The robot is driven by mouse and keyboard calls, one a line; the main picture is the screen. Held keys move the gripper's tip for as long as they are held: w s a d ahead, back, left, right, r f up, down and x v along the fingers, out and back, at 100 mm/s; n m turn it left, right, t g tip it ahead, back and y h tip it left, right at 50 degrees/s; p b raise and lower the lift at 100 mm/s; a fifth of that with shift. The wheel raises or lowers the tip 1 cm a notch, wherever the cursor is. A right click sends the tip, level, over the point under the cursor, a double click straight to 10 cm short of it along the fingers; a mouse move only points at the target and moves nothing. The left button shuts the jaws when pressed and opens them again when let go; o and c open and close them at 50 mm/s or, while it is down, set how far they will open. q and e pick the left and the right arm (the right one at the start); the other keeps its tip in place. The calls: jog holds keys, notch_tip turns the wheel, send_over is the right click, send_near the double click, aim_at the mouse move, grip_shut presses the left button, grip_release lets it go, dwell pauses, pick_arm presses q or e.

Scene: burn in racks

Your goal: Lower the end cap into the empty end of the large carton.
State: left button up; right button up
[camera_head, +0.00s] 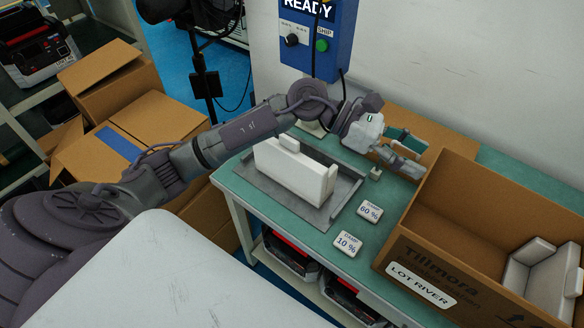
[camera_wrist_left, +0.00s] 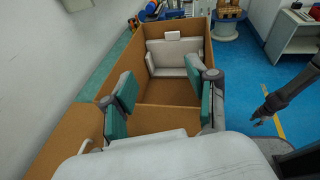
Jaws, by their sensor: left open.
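A white end cap (camera_head: 290,172) stands upright on a grey tray on the green bench. The large carton (camera_head: 425,262) is open at the top on the right of the bench. Another white end cap (camera_head: 545,275) sits in its right end; its left end is empty. In the left wrist view the carton (camera_wrist_left: 165,118) lies ahead, with that fitted cap (camera_wrist_left: 175,57) at its far end. My left gripper (camera_head: 405,152) is open and empty beyond the tray, near the carton's left end; its green-padded fingers (camera_wrist_left: 163,95) are apart. A dark jointed arm, seemingly my right one, ends in a small gripper (camera_wrist_left: 257,121).
The grey tray (camera_head: 317,217) has raised edges. Brown cartons (camera_head: 130,130) stand left of the bench.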

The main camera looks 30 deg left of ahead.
pick_arm(q)
jog(key=w+a+f+m+y, duration=0.2)
jog(key=a+f+m+y, duration=0.15)
jog(key=a, duration=0.25)
jog(key=g+y, duration=0.2)
jog(key=y, duration=0.9)
send_over(287, 140)
jog(key=shift+m, duration=0.25)
jog(key=f, duration=0.2)
jog(key=f+p, duration=0.1)
jog(key=f, duration=0.2)
jog(key=f+p, duration=0.1)
jog(key=f, duration=0.1)
jog(key=shift+w+a+f, duration=0.15)
jog(key=shift+a+f, duration=0.05)
jog(key=shift+a, duration=0.05)
jog(key=f+p, duration=0.2)
jog(key=f, duration=0.1)
jog(key=f+p, duration=0.1)
jog(key=shift+s+d+f, duration=0.2)
jog(key=shift+d+f, duration=0.1)
jog(key=shift+f, duration=0.4)
grip_shut()
